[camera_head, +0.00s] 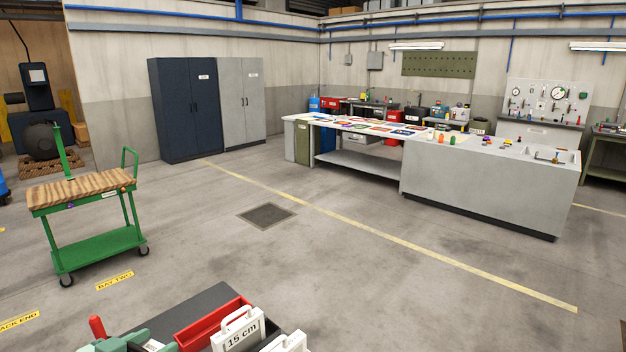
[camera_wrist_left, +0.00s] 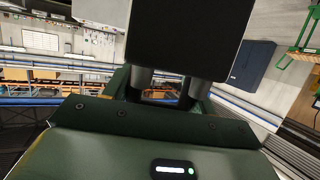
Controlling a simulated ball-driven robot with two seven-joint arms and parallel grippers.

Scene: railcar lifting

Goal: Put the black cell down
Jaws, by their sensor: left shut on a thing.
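The black cell (camera_wrist_left: 190,38) is a plain dark block that fills the top middle of the left wrist view. My left gripper (camera_wrist_left: 168,77) is shut on it, and the cell hides the fingertips. Its two grey fingers show just below the cell, above the dark green gripper body. I cannot make out the cell or this gripper clearly in the head view. My right gripper is not in view.
A dark tray at the bottom of the head view bears a red bin (camera_head: 208,325) and a white block marked 15 cm (camera_head: 239,332). A green cart (camera_head: 100,247) with a wooden top stands left. A long grey bench (camera_head: 485,187) stands right. The floor between is clear.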

